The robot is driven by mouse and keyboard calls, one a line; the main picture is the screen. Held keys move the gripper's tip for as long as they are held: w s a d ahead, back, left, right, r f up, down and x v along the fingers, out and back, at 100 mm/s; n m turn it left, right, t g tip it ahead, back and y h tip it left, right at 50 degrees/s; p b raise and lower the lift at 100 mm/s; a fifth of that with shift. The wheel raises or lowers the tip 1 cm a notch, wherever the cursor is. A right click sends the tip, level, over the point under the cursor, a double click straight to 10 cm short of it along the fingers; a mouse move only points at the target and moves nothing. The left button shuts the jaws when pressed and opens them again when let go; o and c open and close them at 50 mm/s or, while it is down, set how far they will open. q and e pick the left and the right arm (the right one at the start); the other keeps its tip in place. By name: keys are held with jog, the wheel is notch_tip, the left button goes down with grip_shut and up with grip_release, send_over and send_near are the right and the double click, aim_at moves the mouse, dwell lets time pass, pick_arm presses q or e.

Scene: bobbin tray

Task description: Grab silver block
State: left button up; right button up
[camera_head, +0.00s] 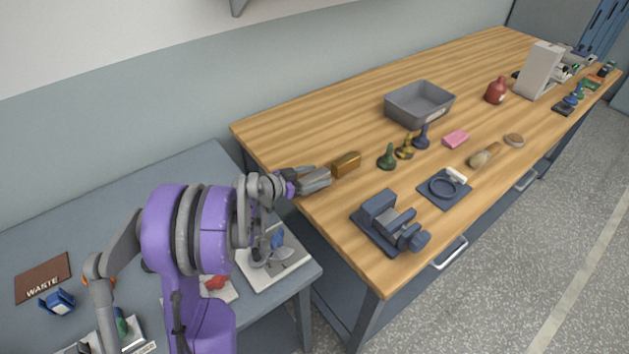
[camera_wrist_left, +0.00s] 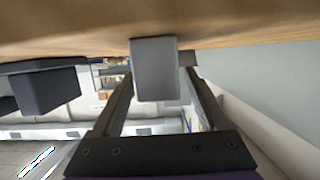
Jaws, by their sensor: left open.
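The silver block (camera_wrist_left: 155,68) shows as a plain grey block in the left wrist view, between the two fingers of my left gripper (camera_wrist_left: 160,72). A gap shows between the block and the right-hand finger; contact on the other side cannot be told. In the head view my left gripper (camera_head: 316,178) is open over the wooden bench's near-left edge. There the grey block is hard to tell from the grey fingers. A brass-coloured block (camera_head: 346,164) sits just beyond the fingertips. My right gripper is not in view.
On the wooden bench (camera_head: 300,124) stand a grey bin (camera_head: 418,104), green, gold and blue pawn-like pieces, a pink block (camera_head: 455,139) and a dark vise (camera_head: 390,223). A lower blue-grey table (camera_head: 150,175) lies to the left. The bench's back-left corner is clear.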

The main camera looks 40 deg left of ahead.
pick_arm(q)
jog(key=shift+s, duration=0.1)
jog(key=shift+c, duration=1.2)
grip_shut()
jog(key=shift+r, duration=0.1)
